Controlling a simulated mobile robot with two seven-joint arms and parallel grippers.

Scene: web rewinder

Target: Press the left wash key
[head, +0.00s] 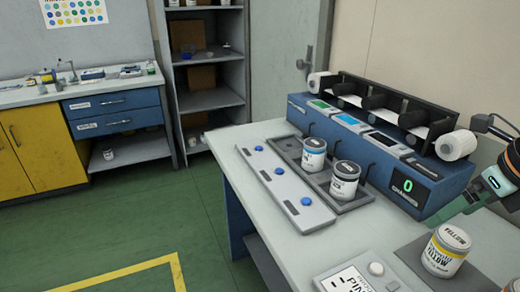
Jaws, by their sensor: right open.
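A pale key strip (284,188) lies along the near left side of the table, with three round blue keys in a row and dark labels beside them. The far-left key (259,148), the middle key (278,171) and the near-right key (306,202) are all uncovered. The labels are too small to read, so I cannot tell by name which is the left wash key. My right gripper (462,204) is open at the right edge, in front of the blue machine and well apart from the keys. My left gripper is out of view.
Two paint cans (314,155) stand on a dark tray (352,205) between the strip and the blue machine (360,150). A yellow-labelled can (445,250) stands below my right gripper. The green floor is clear on the left.

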